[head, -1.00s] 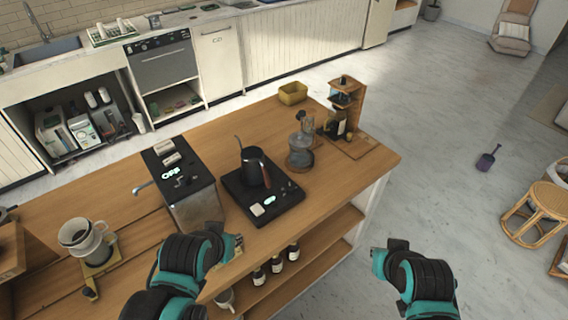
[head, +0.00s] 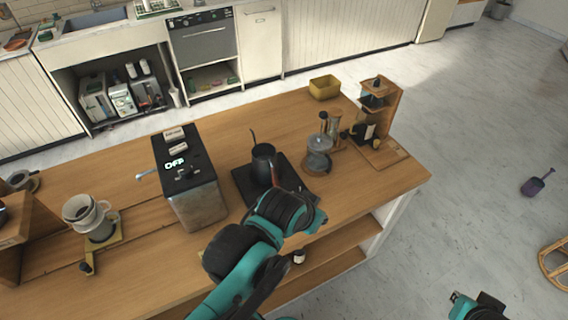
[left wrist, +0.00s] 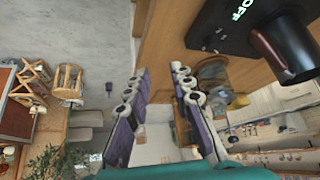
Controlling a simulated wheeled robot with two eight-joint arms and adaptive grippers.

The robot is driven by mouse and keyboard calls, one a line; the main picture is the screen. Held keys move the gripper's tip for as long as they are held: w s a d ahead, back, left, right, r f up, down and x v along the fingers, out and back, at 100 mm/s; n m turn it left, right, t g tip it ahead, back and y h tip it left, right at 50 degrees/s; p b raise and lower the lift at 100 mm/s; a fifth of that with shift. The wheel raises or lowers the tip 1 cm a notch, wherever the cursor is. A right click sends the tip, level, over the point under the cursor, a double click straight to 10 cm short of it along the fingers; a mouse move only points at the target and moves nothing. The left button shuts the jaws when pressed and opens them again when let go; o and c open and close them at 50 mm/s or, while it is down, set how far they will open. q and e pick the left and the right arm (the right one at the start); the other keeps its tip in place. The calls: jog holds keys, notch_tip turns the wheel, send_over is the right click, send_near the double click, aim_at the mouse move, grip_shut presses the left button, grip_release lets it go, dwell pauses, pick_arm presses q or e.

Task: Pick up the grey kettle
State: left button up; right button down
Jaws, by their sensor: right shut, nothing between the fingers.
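The grey kettle (head: 263,168), dark with a thin spout, stands upright on a black base (head: 242,185) on the wooden counter. My left arm hides part of the base and the kettle's near side. The kettle also shows in the left wrist view (left wrist: 285,45), at the upper right. My left gripper (left wrist: 158,88) is open and empty, its two fingers apart, beside the kettle and not touching it. In the head view its fingers are hidden. My right gripper (head: 462,303) is shut and empty at the bottom right, only partly in frame, away from the kettle.
A grinder-like machine (head: 195,200) stands left of the base. A glass vessel (head: 318,155) stands right of it, with a wooden stand (head: 385,110) and yellow box (head: 324,87) behind. A pour-over dripper (head: 85,212) is at left. Counter (head: 235,125) is clear behind the kettle.

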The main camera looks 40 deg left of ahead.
pick_arm(q)
jog(key=m+g+h+p, duration=0.2)
jog(key=g+h+p, duration=0.1)
jog(key=h+p, duration=0.2)
send_near(275, 177)
jog(key=b+x, duration=0.1)
jog(key=x, duration=0.2)
jog(key=b+x, duration=0.2)
jog(key=x, duration=0.2)
jog(key=a+b+x, duration=0.1)
jog(key=x, duration=0.3)
jog(key=shift+w+f+b, duration=0.15)
jog(key=shift+b, duration=0.15)
grip_shut()
